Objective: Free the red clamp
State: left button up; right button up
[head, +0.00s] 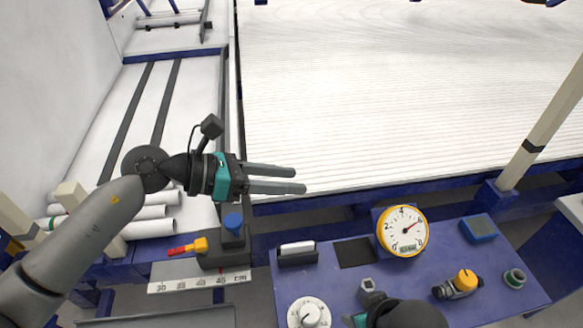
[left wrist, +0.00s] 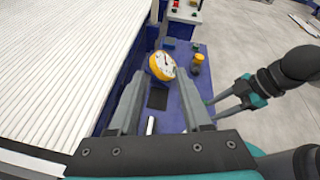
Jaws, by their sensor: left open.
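The red-handled lever (head: 180,250), with a yellow end, lies at the left side of a dark clamp block (head: 225,258). A blue knob (head: 233,222) tops the block's post. My left gripper (head: 299,180) is above and right of the block, fingers pointing right, open and empty. In the left wrist view its open fingers (left wrist: 158,88) frame the blue bench, and the clamp is not visible. My right gripper shows in the left wrist view (left wrist: 210,111) with its fingers apart and nothing seen between them. In the head view, my right arm covers part of the bench front.
A blue bench (head: 340,280) carries a yellow gauge (head: 402,231), a yellow-knobbed valve (head: 460,284) and a white dial (head: 309,314). White pipes (head: 150,212) lie left of the clamp block. A ruler strip (head: 198,283) runs in front. A white ribbed bed (head: 410,100) fills the back.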

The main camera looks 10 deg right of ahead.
pick_arm(q)
jog(key=shift+d+r+n+t+h, duration=0.2)
jog(key=shift+d+r+n+h, duration=0.15)
jog(key=shift+r, duration=0.2)
jog(key=shift+d+r+n+t+h, duration=0.2)
jog(key=shift+d+r+n+h, duration=0.05)
jog(key=shift+r+h, duration=0.25)
